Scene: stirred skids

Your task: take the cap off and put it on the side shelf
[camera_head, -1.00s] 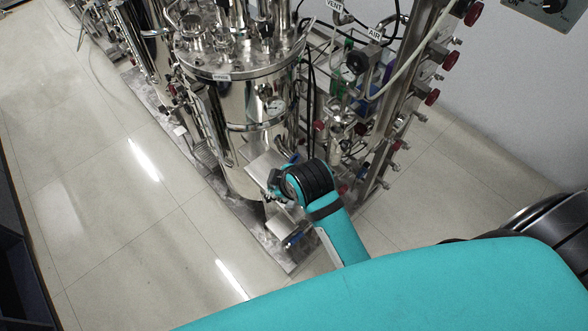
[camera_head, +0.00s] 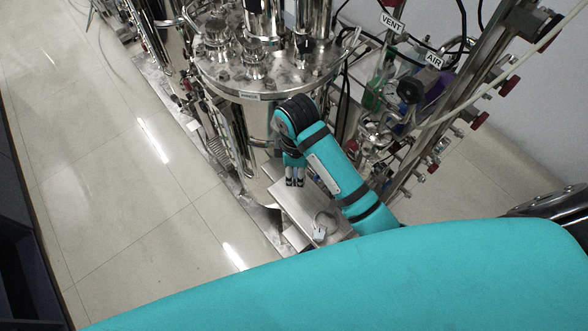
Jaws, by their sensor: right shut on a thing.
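My right gripper (camera_head: 294,181) points down over the side shelf (camera_head: 287,203), a flat metal plate beside the steel vessel (camera_head: 236,122). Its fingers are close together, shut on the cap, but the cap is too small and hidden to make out. I cannot tell whether it touches the shelf. The vessel's round lid (camera_head: 270,78) carries several metal ports and fittings; I cannot tell which one the cap belongs to. My left gripper is not in view.
A small pale object (camera_head: 320,229) with a thin loop lies at the shelf's near end. Tubing and red-knobbed valves (camera_head: 509,86) stand at the right, with labels VENT (camera_head: 391,22) and AIR (camera_head: 433,60). The tiled floor (camera_head: 120,210) at the left is clear.

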